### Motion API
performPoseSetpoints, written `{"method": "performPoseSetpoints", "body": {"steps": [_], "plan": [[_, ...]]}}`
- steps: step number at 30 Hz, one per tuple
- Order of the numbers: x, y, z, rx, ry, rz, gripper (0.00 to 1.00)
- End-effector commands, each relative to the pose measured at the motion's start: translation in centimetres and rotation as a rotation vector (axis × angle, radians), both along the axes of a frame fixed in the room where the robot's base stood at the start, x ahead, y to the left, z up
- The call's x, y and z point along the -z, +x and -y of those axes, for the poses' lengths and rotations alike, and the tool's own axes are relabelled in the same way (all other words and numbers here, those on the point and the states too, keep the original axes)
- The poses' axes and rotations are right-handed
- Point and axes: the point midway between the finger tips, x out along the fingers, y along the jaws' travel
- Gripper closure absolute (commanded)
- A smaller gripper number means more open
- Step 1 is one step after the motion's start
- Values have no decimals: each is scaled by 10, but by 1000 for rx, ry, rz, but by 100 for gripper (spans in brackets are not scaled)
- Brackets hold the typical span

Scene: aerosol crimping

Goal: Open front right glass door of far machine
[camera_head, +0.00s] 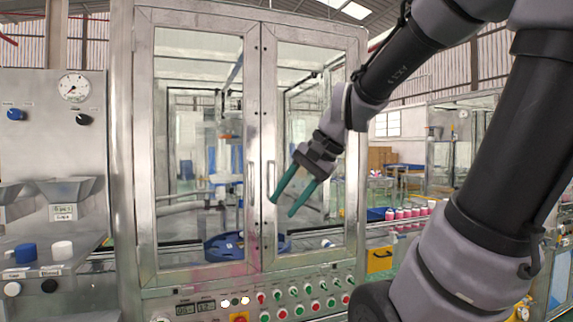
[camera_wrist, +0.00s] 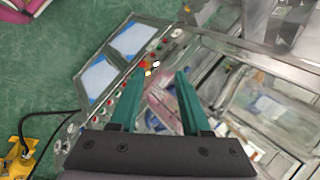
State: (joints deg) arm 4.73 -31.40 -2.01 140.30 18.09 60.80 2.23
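A steel machine with two framed glass doors stands in front of me in the head view. Its right glass door (camera_head: 332,200) and left glass door (camera_head: 198,130) both look shut. A slim vertical handle (camera_head: 271,178) is on the left edge of the right door. My gripper (camera_head: 283,207) is in front of the right door, its teal fingers spread with nothing between them. One fingertip appears beside the lower end of that handle; contact cannot be told. In the wrist view, my gripper (camera_wrist: 159,76) is open too, with the machine's button panel (camera_wrist: 150,62) beyond the fingertips.
Coloured buttons (camera_head: 283,313) line the panel below the doors. A grey cabinet with a gauge (camera_head: 74,88) stands at left. At right are a conveyor with pink-red cans (camera_head: 405,213) and another glass-walled machine (camera_head: 458,140). Green floor (camera_wrist: 50,65) shows in the wrist view.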

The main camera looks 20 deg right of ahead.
Motion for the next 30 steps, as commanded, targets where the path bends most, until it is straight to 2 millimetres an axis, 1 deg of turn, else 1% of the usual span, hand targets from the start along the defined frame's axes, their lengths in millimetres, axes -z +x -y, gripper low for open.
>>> {"method": "performPoseSetpoints", "body": {"steps": [1,2,4,5,6,8,9,11,12,14,15,18,21,22,25,29,30], "plan": [[3,16,-4,80,135,-86,53],[2,26,-7,127,221,-129,53],[-2,52,-11,240,421,-220,53],[-5,64,-11,288,506,-253,53],[-9,82,-8,353,620,-295,53],[-14,111,2,452,794,-348,53],[-18,131,11,516,909,-376,53],[-22,160,30,609,1073,-406,53],[-24,178,46,665,1175,-417,53],[-25,200,69,737,1310,-424,53],[-25,213,84,779,1389,-425,53],[-23,235,117,852,1534,-412,53],[-23,246,135,888,1612,-400,53],[-23,248,137,893,1624,-397,53],[-23,255,136,899,1637,-395,53],[-23,270,124,895,1634,-398,53],[-23,277,119,894,1634,-398,53]]}}
